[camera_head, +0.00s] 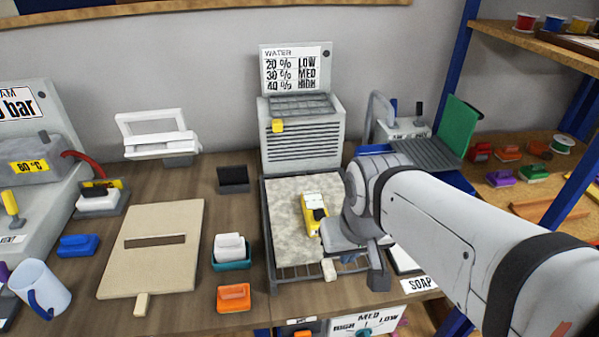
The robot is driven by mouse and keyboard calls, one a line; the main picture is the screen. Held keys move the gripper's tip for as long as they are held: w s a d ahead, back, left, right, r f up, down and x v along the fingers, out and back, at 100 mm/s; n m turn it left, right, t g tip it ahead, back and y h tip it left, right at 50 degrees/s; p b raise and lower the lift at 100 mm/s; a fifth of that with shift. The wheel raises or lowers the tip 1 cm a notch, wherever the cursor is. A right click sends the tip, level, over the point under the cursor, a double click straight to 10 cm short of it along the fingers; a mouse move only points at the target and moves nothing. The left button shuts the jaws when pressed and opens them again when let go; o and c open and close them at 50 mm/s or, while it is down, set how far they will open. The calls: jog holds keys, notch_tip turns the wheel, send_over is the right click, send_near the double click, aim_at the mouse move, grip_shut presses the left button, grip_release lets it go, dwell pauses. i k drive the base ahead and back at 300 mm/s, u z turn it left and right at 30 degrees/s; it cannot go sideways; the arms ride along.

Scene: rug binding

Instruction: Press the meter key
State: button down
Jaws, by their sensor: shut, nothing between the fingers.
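A yellow meter (310,226) with a white top part and a dark part on its right side lies on the pale rug piece (286,215) in the dark wire-edged tray (270,240). I cannot make out its key for certain. My gripper (350,256) is shut and empty, just right of and nearer than the meter, over the tray's right front part. A clear gap to the meter is hard to judge. My wrist hides the tray's right side, and the fingertips are partly hidden.
A grey louvred unit (303,150) with a WATER sign (291,69) stands behind the tray. A teal-based white pad (230,250) and an orange block (233,297) lie left of it. A beige board (155,260) lies farther left. A dial panel (366,322) is at the front.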

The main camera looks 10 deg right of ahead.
aim_at(317, 215)
jog(key=z, duration=1.4)
jog(key=k, duration=1.45)
jog(key=u, duration=0.75)
jog(key=i, duration=1)
